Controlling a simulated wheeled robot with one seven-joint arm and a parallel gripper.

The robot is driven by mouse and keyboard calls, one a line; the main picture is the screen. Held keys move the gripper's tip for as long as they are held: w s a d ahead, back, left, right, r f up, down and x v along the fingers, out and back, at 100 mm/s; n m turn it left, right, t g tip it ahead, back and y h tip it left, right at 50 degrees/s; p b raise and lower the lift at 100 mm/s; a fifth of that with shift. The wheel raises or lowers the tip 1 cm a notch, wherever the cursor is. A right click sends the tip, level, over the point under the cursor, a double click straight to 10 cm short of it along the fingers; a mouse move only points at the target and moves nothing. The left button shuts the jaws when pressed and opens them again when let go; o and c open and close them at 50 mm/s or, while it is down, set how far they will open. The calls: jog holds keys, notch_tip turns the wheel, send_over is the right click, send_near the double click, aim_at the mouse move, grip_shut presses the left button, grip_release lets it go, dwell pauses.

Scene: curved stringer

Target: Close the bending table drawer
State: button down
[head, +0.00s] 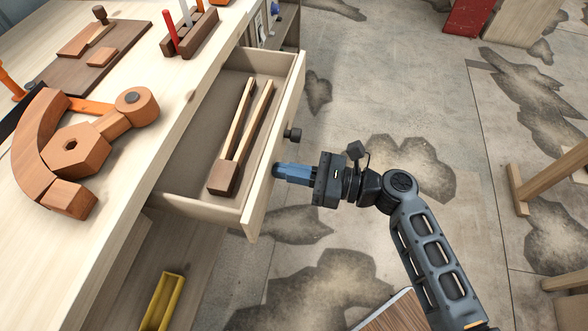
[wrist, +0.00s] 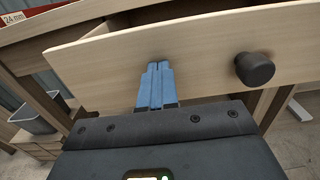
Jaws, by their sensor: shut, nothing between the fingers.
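The bending table drawer (head: 205,112) is pulled out of the pale wooden table (head: 140,150). Its front panel (head: 277,150) faces right in the head view and carries a round black knob (head: 292,134). My gripper (head: 279,172) is shut and empty, with its blue fingertips at the outer face of the panel, on the near side of the knob. In the wrist view the shut fingers (wrist: 159,68) point at the panel (wrist: 205,55), left of the knob (wrist: 254,69). I cannot tell for certain whether they touch it.
A two-pronged wooden tool (head: 240,140) lies in the drawer. On the tabletop are a large wooden bending jig (head: 75,155) and a rack of tools (head: 190,32). A yellow object (head: 161,300) sits below. Floor right of the drawer is mostly clear; wooden furniture (head: 545,180) stands far right.

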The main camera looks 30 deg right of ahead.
aim_at(192, 163)
jog(key=shift+w+a, duration=0.1)
jog(key=x, duration=2)
jog(key=shift+w+a+f, duration=0.15)
jog(key=shift+w+a, duration=0.1)
jog(key=shift+a, duration=0.05)
jog(key=shift+w+a+r+b, duration=0.15)
jog(key=shift+w+r+b, duration=0.05)
jog(key=shift+b, duration=0.1)
jog(key=shift+a, duration=0.1)
jog(key=shift+s, duration=0.1)
